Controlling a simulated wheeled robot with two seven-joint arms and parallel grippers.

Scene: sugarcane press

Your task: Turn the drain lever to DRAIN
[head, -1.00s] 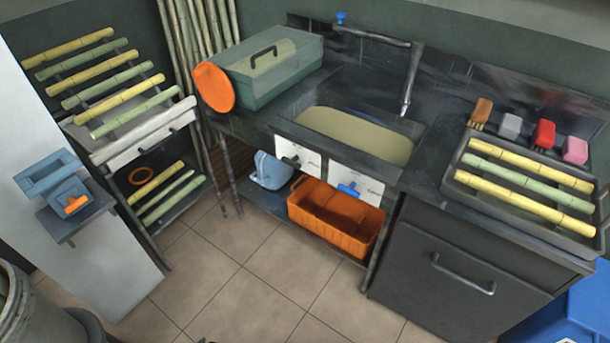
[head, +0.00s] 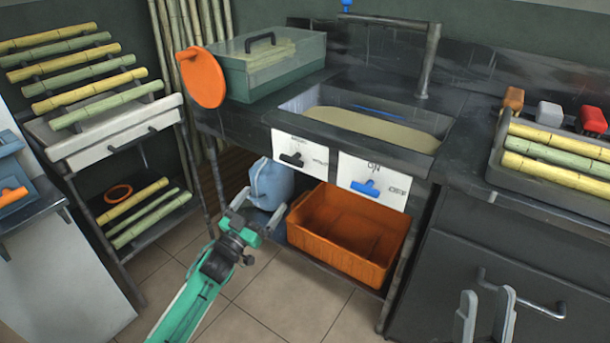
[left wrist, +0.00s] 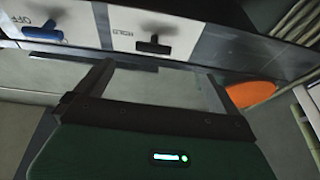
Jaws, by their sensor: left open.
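The black T-shaped lever (head: 292,159) is on the left white panel (head: 312,150) under the sink's front edge. Its bar lies roughly level. In the left wrist view the black lever (left wrist: 153,46) is near an upside-down word that looks like HOLD. A blue lever (head: 366,188) is on the right panel, marked ON and OFF. My left gripper (head: 258,207) is open and empty, below and left of the black lever, in front of the blue jug. In the left wrist view its fingers (left wrist: 157,80) are apart, short of the panels. My right gripper (head: 486,316) is open at the lower right.
An orange crate (head: 348,232) and a blue jug (head: 271,184) stand on the shelf under the levers. The sink (head: 436,151) holds yellowish liquid. A cabinet (head: 450,260) is at right, a cane rack (head: 90,145) at left. The tiled floor ahead is clear.

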